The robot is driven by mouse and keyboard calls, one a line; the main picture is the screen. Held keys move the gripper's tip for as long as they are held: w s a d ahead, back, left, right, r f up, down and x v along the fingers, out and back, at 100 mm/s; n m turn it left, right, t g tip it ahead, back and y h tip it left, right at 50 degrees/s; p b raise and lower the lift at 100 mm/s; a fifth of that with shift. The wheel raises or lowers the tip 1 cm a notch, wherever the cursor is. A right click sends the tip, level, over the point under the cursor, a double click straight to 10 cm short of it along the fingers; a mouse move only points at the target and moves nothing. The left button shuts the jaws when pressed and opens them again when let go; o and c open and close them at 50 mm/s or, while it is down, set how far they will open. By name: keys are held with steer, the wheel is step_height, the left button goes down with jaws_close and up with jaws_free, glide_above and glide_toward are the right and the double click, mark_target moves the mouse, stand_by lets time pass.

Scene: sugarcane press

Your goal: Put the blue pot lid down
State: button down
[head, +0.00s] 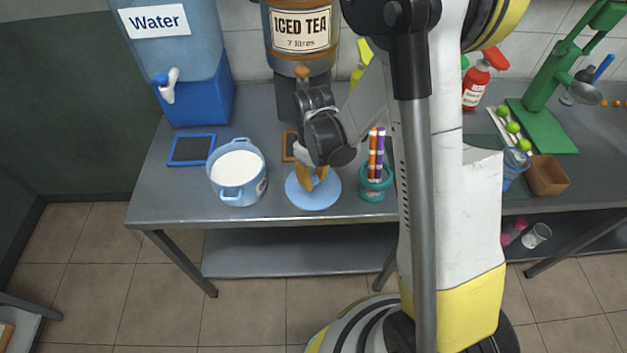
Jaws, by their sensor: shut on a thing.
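The blue pot lid (313,199) is a light blue disc near the front edge of the table, just right of the pot. My gripper (311,182) points down over its middle with yellowish fingers, shut on the lid's top part. The fingers hide the grip point. I cannot tell whether the lid touches the table or hangs just above it. The blue pot (238,197) stands uncovered to the left, full of something white.
A teal cup with coloured sticks (372,191) stands close right of the lid. A blue-framed dark pad (192,150) lies left of the pot. Behind are the water dispenser (195,85) and iced tea dispenser (301,68). The table's front left (170,205) is clear.

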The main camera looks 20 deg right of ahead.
steer(key=c, duration=1.2)
jaws_free()
steer(key=shift+f, duration=0.1)
step_height(320, 180, up, 13)
steer(key=p, duration=0.5)
step_height(320, 180, up, 9)
steer(key=m+t, duration=0.2)
steer(key=t, duration=0.1)
glide_above(314, 179)
steer(key=s, duration=0.5)
steer(key=s+r+m+t, duration=0.1)
steer(key=s+r, duration=0.1)
steer(key=s+r+m+t, duration=0.1)
steer(key=s, duration=0.2)
steer(key=s+r+m+t, duration=0.1)
steer(key=s+r+t, duration=0.1)
steer(key=shift+s+r+b, duration=0.3)
steer(key=shift+r, duration=0.05)
